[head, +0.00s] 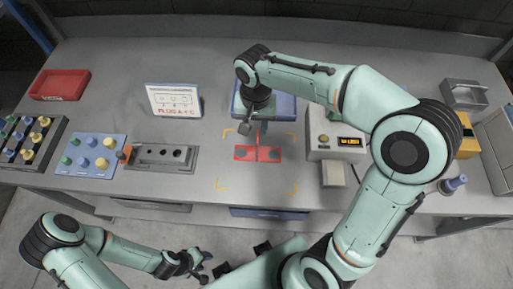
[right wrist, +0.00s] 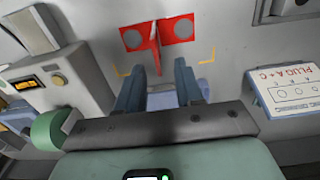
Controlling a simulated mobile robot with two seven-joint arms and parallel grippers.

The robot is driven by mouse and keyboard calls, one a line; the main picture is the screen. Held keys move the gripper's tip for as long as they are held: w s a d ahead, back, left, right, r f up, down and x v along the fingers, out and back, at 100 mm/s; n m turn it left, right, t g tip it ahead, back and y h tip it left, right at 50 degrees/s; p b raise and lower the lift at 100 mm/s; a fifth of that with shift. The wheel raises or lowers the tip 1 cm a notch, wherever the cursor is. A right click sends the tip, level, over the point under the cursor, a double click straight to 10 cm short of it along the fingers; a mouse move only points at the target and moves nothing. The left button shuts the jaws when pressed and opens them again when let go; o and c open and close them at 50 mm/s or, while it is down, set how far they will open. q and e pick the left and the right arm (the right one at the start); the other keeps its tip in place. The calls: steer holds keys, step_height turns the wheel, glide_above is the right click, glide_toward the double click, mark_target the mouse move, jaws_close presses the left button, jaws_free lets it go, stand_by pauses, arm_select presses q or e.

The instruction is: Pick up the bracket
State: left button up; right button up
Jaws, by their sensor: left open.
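The red bracket (head: 243,153) lies on the grey workbench (head: 205,190) inside yellow corner marks. It has a flat base with two round grey spots and an upright fin. In the right wrist view the bracket (right wrist: 178,28) is ahead of the fingertips, its fin roughly in line with the gap. My right gripper (head: 250,128) is above and just behind the bracket. Its two blue fingers (right wrist: 157,75) are apart with nothing held between them. My left gripper (head: 200,265) is open and low, in front of the bench and away from the bracket.
A grey box with an orange display (head: 335,142) stands right of the bracket. A grey socket block (head: 160,157), a blue tray of pegs (head: 90,155) and a "PLUG A + C" sign (head: 174,100) are left. A red tray (head: 60,84) is at far left.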

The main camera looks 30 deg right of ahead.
steer(key=f, duration=0.7)
steer(key=shift+s+d+f, duration=0.1)
steer(key=shift+d+f, duration=0.05)
steer(key=shift+d, duration=0.15)
steer(key=shift+f, duration=0.5)
jaws_close()
steer(key=shift+r, duration=0.1)
stand_by(0.6)
